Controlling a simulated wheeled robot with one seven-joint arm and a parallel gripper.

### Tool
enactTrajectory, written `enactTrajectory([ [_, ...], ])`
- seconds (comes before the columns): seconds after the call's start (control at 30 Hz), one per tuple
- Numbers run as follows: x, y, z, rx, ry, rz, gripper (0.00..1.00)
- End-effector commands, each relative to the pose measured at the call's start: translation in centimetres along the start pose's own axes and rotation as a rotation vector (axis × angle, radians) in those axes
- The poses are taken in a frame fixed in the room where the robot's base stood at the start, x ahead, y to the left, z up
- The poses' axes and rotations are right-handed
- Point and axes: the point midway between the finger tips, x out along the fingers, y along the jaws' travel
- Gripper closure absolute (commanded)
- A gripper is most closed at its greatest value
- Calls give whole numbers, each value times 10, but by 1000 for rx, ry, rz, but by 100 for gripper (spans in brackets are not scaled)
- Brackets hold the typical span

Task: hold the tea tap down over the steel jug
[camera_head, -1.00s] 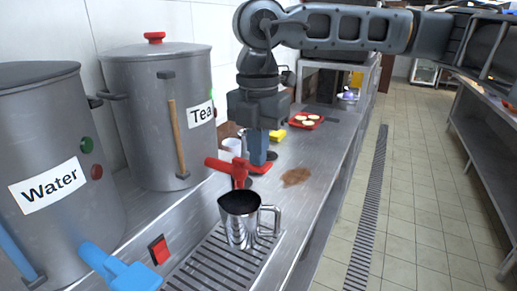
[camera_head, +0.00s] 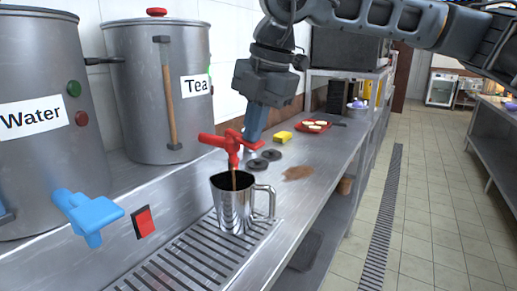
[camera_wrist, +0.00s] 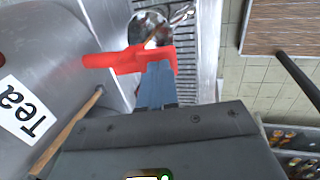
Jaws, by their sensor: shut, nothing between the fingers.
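The red tea tap (camera_head: 232,145) sticks out over the counter below the steel pot labelled Tea (camera_head: 158,90). A brown stream runs from its spout into the steel jug (camera_head: 230,203), which stands upright on the drain grate with its handle to the right. My gripper (camera_head: 252,138) is shut and empty, with its blue fingers against the tap lever. In the wrist view, the finger tips (camera_wrist: 157,68) press at the end of the red lever (camera_wrist: 125,60). The jug (camera_wrist: 150,27) is partly hidden behind the lever there.
The Water pot (camera_head: 45,120) with its blue tap (camera_head: 88,215) stands at left. A red switch (camera_head: 144,221) is on the counter front. Dark discs (camera_head: 265,160), a yellow sponge (camera_head: 283,137), a brown spill (camera_head: 298,173) and a red tray (camera_head: 315,126) lie beyond the jug.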

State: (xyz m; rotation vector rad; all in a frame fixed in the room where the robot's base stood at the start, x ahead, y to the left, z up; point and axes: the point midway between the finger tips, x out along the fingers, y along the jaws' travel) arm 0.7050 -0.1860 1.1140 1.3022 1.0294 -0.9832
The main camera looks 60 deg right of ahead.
Motion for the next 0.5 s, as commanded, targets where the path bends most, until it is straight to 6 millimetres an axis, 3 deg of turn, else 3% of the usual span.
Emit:
enactTrajectory([
  [0.03, 12, -4, 0, 0, -2, 26, 100],
  [0.2, 16, -8, 1, 1, -2, 106, 100],
  [0.4, 19, -10, 0, 1, -1, 189, 100],
  [0.5, 9, -7, 0, 0, 0, 183, 100],
])
